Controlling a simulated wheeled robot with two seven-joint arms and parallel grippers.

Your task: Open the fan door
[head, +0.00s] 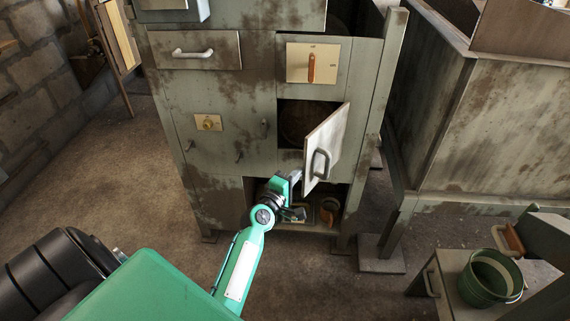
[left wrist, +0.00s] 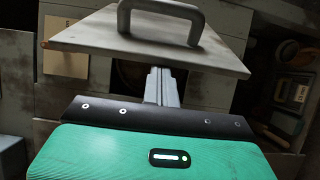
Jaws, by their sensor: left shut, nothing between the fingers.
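The fan door (head: 327,143) is a pale panel with a grey bar handle (head: 320,164). It stands partly open, swung out from the cabinet, with a dark opening (head: 300,122) beside it. My left gripper (head: 295,177) is shut and empty, close to the door's lower free edge. In the left wrist view the door (left wrist: 100,32) and its handle (left wrist: 160,10) fill the top. There the shut fingers (left wrist: 160,78) reach the door's near edge, partly hidden by it; I cannot tell whether they touch. My right gripper is not in view.
The cabinet (head: 220,85) has a drawer (head: 194,50), an orange lever on a plate (head: 312,66) and a yellow knob (head: 208,122). A lower open bay lies behind my gripper. A green bucket (head: 490,278) stands at the lower right. The floor at left is clear.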

